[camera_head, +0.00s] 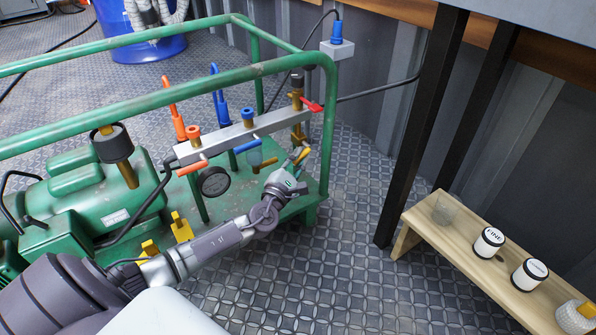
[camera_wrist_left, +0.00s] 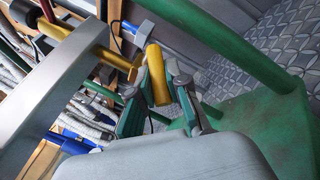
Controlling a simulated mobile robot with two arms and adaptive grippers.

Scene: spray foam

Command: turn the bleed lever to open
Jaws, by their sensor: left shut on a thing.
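The yellow lever (camera_head: 303,156), which appears to be the bleed lever, sits below the right end of the grey manifold (camera_head: 240,136) on the green frame. In the left wrist view, the yellow lever (camera_wrist_left: 157,76) stands between the two fingers, joined to a brass stem (camera_wrist_left: 117,62). My left gripper (camera_head: 297,163) is shut on this lever, its fingers on either side. In the head view, the fingers partly hide the lever. My right gripper is in neither view.
Green frame rails (camera_head: 328,130) stand close beside the left gripper. A red lever (camera_head: 312,105), a blue lever (camera_head: 247,146), an orange lever (camera_head: 192,167) and a round gauge (camera_head: 214,181) are on the manifold. A wooden bench (camera_head: 465,255) with jars stands right. Floor between is clear.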

